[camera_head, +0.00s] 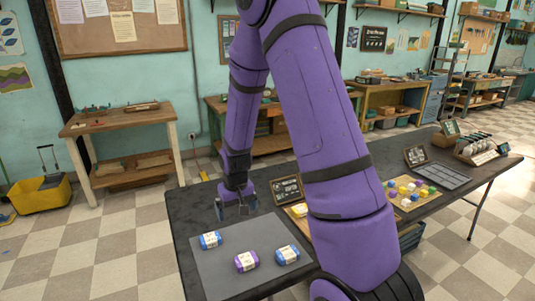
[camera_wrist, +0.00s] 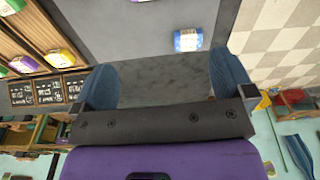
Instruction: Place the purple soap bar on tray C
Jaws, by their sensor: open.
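The purple soap bar (camera_head: 246,261), with a pale label band, lies on a grey mat (camera_head: 215,265) at the front of the dark table. A blue bar (camera_head: 210,240) lies to its left and another blue bar (camera_head: 287,255) to its right. My gripper (camera_head: 237,208) is open and empty above the table, behind the bars. In the wrist view its blue fingers (camera_wrist: 164,85) are apart, and one blue bar (camera_wrist: 188,40) shows beyond them. I cannot make out which tray is C; my arm hides part of the table.
A dark sign (camera_head: 287,190) stands behind a yellow bar (camera_head: 299,210) beside my arm. The wrist view shows slatted wood with several bars, one purple (camera_wrist: 23,64). Farther right are a board of small blocks (camera_head: 410,192) and a grey compartment tray (camera_head: 444,178).

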